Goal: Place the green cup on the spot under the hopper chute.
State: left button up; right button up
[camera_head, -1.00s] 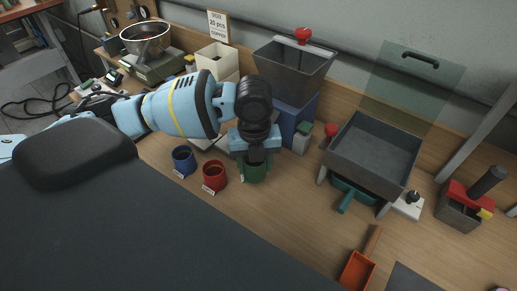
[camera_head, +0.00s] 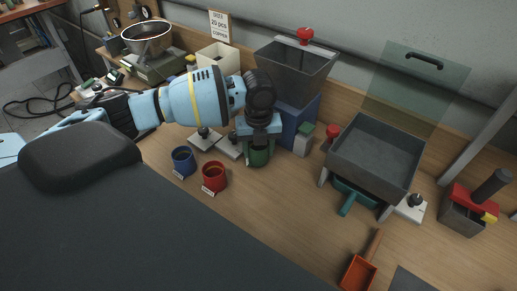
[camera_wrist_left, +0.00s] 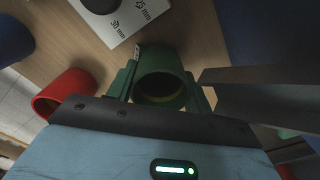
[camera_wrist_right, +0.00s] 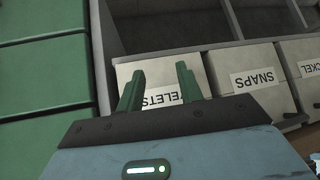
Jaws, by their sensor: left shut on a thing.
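The green cup (camera_head: 259,156) is held in my left gripper (camera_head: 258,140) in front of the hopper (camera_head: 293,70), a dark grey bin on a blue base. In the left wrist view the cup (camera_wrist_left: 160,78) sits between the green fingers of the left gripper (camera_wrist_left: 165,95), its mouth towards the camera. A grey metal piece (camera_wrist_left: 260,76), possibly the chute, is close on the right there. The spot under the chute cannot be made out. My right gripper (camera_wrist_right: 160,85) shows only in its wrist view, open and empty, in front of a labelled bin (camera_wrist_right: 150,78).
A blue cup (camera_head: 183,160) and a red cup (camera_head: 214,176) stand left of the green one. A grey tray stand (camera_head: 375,155) is to the right, an orange scoop (camera_head: 358,272) in front. The bench between is clear.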

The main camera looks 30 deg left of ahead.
pick_arm(q)
jog(key=shift+f, duration=0.25)
jog(key=shift+f, duration=0.15)
jog(key=o, duration=1)
notch_tip(320, 180, up, 12)
jog(key=shift+r+p, duration=0.15)
jog(key=shift+p, duration=0.15)
